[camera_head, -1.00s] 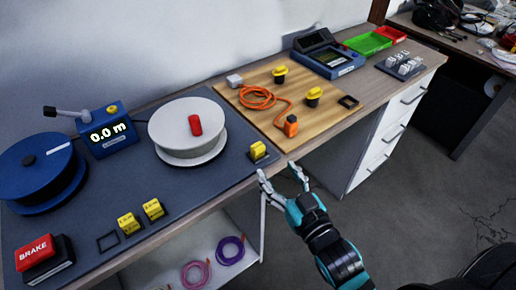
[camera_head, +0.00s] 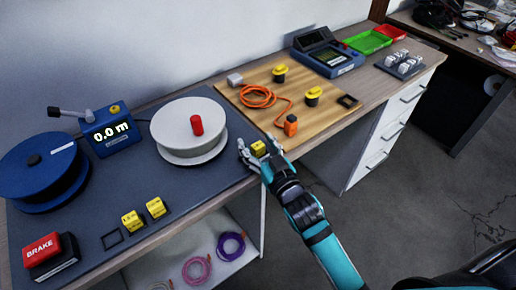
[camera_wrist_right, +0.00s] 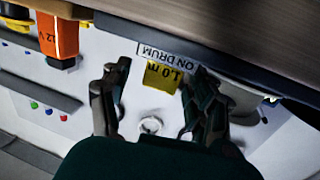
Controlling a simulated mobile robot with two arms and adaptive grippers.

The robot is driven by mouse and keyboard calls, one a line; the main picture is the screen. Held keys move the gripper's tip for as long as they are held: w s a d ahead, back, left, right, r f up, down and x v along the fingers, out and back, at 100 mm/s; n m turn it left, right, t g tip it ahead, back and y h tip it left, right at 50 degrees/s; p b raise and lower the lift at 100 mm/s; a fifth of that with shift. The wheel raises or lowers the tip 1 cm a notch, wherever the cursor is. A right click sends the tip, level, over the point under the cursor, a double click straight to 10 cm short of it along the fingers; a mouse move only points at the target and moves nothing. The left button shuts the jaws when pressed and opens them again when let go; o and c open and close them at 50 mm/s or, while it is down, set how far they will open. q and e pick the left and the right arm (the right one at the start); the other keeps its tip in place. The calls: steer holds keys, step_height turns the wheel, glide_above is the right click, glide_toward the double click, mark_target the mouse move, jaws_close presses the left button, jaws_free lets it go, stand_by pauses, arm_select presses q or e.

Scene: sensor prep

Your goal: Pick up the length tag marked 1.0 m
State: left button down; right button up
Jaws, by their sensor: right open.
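The yellow length tag (camera_head: 258,148) sits near the front edge of the dark mat, right of the white drum. In the right wrist view this yellow tag (camera_wrist_right: 163,76) reads 1.0 m, beside a white label (camera_wrist_right: 172,57) reading ON DRUM. My right gripper (camera_head: 256,144) is open, its fingers on either side of the tag in the head view. In the wrist view the open right gripper (camera_wrist_right: 158,88) has the tag between and a little beyond its fingers; contact cannot be told. My left gripper is not in view.
Two other yellow tags (camera_head: 143,215) sit at the mat's front, beside an empty square outline (camera_head: 112,239). The white drum (camera_head: 190,128) stands close left of the right gripper. A wooden board (camera_head: 245,107) with an orange cable (camera_head: 258,97) and orange connector (camera_head: 291,125) lies to the right.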

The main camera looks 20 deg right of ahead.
steer(key=shift+c, duration=0.3)
steer(key=c, duration=1.1)
